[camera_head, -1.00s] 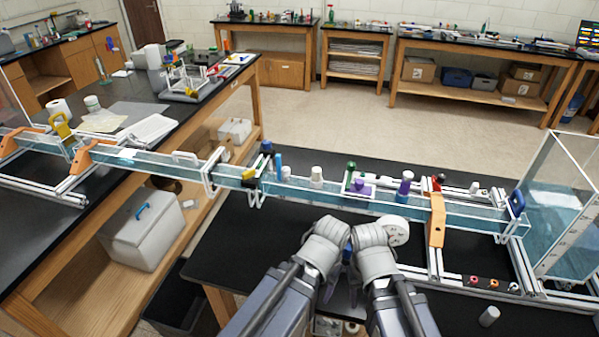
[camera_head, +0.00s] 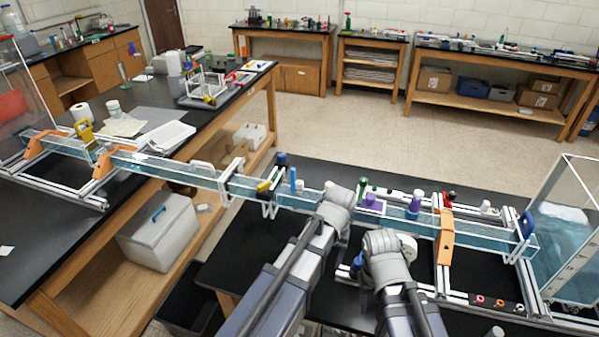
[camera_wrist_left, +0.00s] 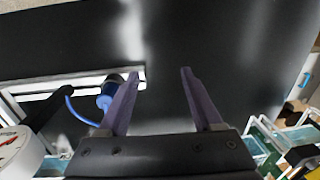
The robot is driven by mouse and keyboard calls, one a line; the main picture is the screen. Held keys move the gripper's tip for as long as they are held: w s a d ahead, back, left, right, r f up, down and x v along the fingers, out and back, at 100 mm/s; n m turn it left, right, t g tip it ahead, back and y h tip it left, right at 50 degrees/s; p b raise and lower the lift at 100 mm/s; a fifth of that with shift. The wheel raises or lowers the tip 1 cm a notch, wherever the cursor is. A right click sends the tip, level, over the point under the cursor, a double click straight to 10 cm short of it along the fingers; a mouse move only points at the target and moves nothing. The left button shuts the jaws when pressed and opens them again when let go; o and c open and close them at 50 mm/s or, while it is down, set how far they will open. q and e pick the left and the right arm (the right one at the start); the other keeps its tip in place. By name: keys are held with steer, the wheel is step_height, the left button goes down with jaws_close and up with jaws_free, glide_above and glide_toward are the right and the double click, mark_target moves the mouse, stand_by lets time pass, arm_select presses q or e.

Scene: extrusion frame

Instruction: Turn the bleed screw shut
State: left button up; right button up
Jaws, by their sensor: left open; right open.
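A blue cylindrical fitting (camera_wrist_left: 105,100) with a thin blue hose stands by the end of a pale rail in the left wrist view. It also shows in the head view (camera_head: 357,262), between my wrists. I cannot tell which part is the bleed screw. My left gripper (camera_wrist_left: 158,73) is open and empty above the black bench top, its left finger close to the fitting in the picture; contact cannot be told. My right gripper (camera_head: 363,290) points down beside the fitting, its fingers mostly hidden by the wrist. A white dial gauge (camera_wrist_left: 12,150) with red marks shows at left.
The clear water channel (camera_head: 296,200) runs across behind my arms, with several bottles and caps along it. An orange bracket (camera_head: 446,240) and a clear tank (camera_head: 568,235) stand at right. Small coloured rings (camera_head: 498,303) sit on the front rail. The black bench around the frame is partly bare.

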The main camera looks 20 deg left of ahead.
arm_select(q)
steer(key=w+a+r+n+p, duration=0.2)
steer(key=w+a+r, duration=0.15)
steer(key=w, duration=0.35)
steer(key=w+a+r+n+p, duration=0.2)
steer(key=w+r+p, duration=0.15)
steer(key=w, duration=0.35)
step_height(320, 180, up, 5)
steer(key=n+h+p, duration=0.1)
steer(key=n+p, duration=0.3)
steer(key=n, duration=0.1)
glide_above(299, 182)
steer(key=shift+r, duration=0.15)
arm_select(e)
step_height(299, 182, up, 12)
arm_select(q)
steer(key=shift+f, duration=0.2)
step_height(299, 182, down, 8)
steer(key=b, duration=0.7)
steer(key=shift+r+b, duration=0.15)
steer(key=shift+b, duration=0.2)
arm_select(e)
step_height(299, 182, down, 8)
steer(key=shift+r, duration=0.2)
arm_select(q)
steer(key=shift+r, duration=0.1)
jaws_close()
